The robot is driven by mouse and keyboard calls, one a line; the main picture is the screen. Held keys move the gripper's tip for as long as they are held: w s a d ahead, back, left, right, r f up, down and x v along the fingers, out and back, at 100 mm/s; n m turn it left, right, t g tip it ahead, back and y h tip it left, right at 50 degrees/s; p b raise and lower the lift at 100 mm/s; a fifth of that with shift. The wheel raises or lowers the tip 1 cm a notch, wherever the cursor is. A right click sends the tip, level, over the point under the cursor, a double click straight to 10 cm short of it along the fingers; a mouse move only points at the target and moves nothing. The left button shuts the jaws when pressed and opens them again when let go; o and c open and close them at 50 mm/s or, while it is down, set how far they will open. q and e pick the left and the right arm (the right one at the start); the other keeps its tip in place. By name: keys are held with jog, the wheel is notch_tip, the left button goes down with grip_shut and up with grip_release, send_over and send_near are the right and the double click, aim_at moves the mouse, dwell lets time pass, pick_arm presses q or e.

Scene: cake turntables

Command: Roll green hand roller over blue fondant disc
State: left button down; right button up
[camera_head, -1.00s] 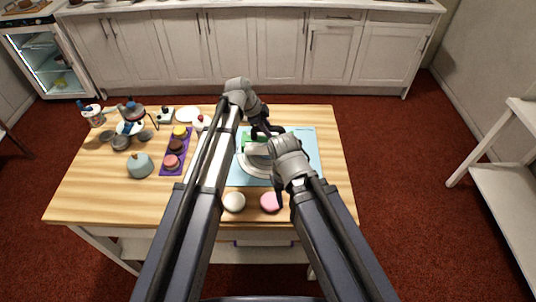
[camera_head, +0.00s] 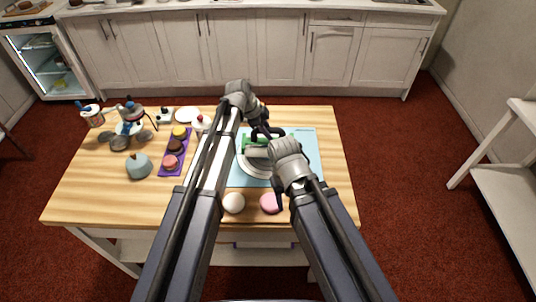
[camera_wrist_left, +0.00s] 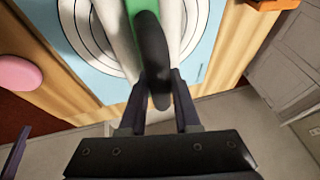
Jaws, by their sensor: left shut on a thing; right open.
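My left gripper (camera_head: 263,133) is shut on the dark handle of the green hand roller (camera_head: 250,143). In the left wrist view the handle (camera_wrist_left: 153,62) lies between the two fingers, and a green part (camera_wrist_left: 132,12) shows beyond it. The roller is over a white ringed round board (camera_head: 252,171) on a light blue mat (camera_head: 308,150). I cannot make out a separate blue fondant disc; the roller and arms cover much of the board's middle. Whether the roller touches the surface is unclear. My right gripper (camera_head: 280,195) is open at the board's near right side.
A cream macaron (camera_head: 234,203) and a pink macaron (camera_head: 270,203) lie near the front edge. A purple tray (camera_head: 166,168) with several treats, a blue-grey dome (camera_head: 139,166) and a cluttered stand (camera_head: 128,130) fill the left side. The table's right strip is clear.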

pick_arm(q)
jog(key=shift+w+f, duration=0.1)
jog(key=shift+w, duration=0.1)
dwell(0.4)
jog(key=shift+w, duration=0.2)
dwell(0.4)
jog(key=shift+s, duration=0.1)
jog(key=shift+s, duration=0.5)
dwell(0.4)
jog(key=shift+s+f, duration=0.1)
jog(key=shift+s, duration=0.45)
jog(key=shift+w, duration=0.15)
